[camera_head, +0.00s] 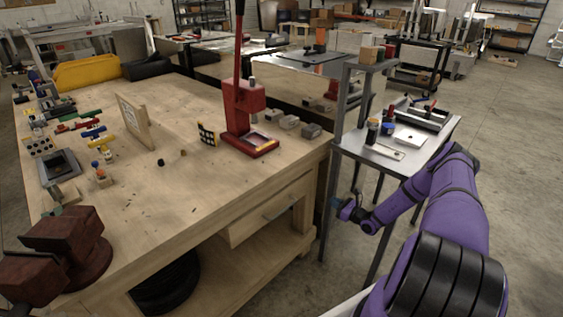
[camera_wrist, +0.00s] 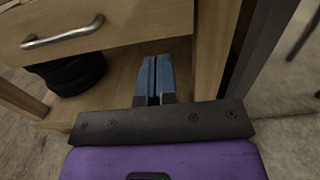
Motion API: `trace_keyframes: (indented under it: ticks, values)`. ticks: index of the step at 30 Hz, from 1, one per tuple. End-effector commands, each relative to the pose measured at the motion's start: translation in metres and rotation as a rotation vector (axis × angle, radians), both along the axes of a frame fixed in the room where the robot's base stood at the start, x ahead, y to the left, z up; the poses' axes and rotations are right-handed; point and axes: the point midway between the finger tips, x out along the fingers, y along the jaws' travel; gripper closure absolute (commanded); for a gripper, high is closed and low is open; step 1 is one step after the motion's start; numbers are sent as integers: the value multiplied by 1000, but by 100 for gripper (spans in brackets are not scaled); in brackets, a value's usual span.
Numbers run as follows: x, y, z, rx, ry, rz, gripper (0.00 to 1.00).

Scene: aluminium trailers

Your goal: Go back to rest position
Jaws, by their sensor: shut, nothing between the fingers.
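My gripper (camera_head: 346,208) is at the end of my purple arm in the head view, beside the right end of the wooden workbench and below the level of its top. In the wrist view my gripper (camera_wrist: 154,78) shows blue fingers close together, pointing at the open shelf space under the bench. The fingers hold nothing. They appear apart from the drawer front and the bench leg.
The wooden workbench (camera_head: 200,187) has a drawer (camera_wrist: 105,22), a lower shelf and black tires (camera_wrist: 75,72). A red press (camera_head: 248,125) and a dark red vise (camera_head: 65,250) stand on top. A metal stand (camera_head: 372,160) is close behind my arm. Floor at right (camera_head: 525,180) is clear.

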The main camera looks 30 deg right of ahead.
Motion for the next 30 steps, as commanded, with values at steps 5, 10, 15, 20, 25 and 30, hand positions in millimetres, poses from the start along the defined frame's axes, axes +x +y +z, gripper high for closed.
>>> trace_keyframes:
  ticks: [5, 10, 15, 20, 25, 30]
  values:
    - [1, 0, 2, -4, 0, 5, 100]
    - [12, 9, 32, -66, -12, 90, 100]
    - [29, 33, 93, -195, -32, 266, 100]
    - [38, 62, 150, -324, -50, 436, 100]
    - [40, 94, 208, -467, -67, 607, 100]
    - [35, 127, 263, -611, -85, 767, 100]
